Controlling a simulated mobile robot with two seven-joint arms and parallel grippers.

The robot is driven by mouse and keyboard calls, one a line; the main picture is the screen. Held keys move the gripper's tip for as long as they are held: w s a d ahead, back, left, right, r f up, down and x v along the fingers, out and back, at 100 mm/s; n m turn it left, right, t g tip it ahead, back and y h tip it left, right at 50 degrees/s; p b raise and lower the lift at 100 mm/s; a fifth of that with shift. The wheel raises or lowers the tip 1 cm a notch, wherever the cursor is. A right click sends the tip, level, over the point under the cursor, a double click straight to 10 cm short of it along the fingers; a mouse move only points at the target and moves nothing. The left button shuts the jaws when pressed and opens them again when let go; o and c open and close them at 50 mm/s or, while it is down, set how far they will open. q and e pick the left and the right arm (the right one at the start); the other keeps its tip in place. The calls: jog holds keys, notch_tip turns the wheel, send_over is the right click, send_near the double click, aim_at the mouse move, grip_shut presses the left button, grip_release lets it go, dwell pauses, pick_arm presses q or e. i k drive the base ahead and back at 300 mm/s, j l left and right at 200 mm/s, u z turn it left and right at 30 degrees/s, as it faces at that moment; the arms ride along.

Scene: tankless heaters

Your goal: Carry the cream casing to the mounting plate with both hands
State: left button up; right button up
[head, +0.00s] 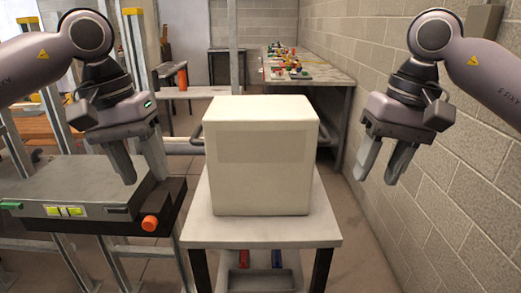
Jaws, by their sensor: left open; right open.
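The cream casing (262,165) is a large box standing upright on a small light-topped table (262,234) in the middle of the head view. A dark handle shows at its left side. My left gripper (145,178) is open and empty, left of the casing and apart from it, in front of or above a grey unit. My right gripper (377,178) is open and empty, right of the casing and apart from it, near the block wall. I cannot make out the mounting plate in this view.
A grey unit with an orange knob (150,223) stands close at the left. A block wall (440,150) bounds the right side. A long bench (310,72) with colourful small items runs along the back right. Bare floor shows between table and wall.

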aim_at(88, 174)
jog(key=i, duration=0.9)
